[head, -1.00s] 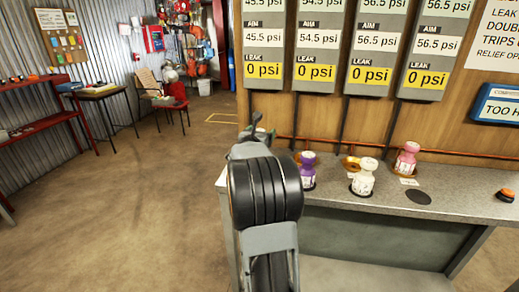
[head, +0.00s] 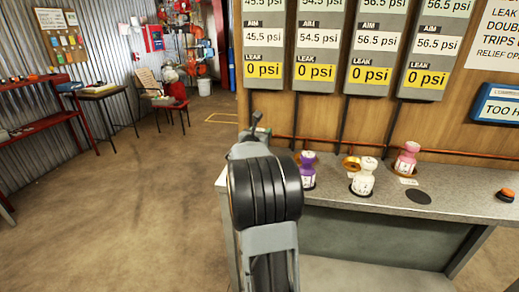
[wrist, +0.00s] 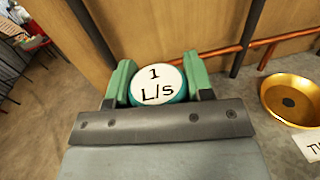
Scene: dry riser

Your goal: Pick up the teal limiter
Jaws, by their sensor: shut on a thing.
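The teal limiter (wrist: 159,86) shows in the wrist view, its round white top marked "1 L/s" with a teal rim below. My gripper (wrist: 159,82) is shut on it, with one green finger on each side. The limiter's lower part is hidden by the gripper body. In the head view my arm hides most of the gripper and the limiter.
On the counter (head: 465,208) stand a purple limiter (head: 307,172), a white one (head: 364,178) and a pink one (head: 406,160). A brass dish (wrist: 291,99) lies right of my gripper. A copper pipe (wrist: 222,49) runs along the wooden wall. An orange button (head: 506,194) sits at right.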

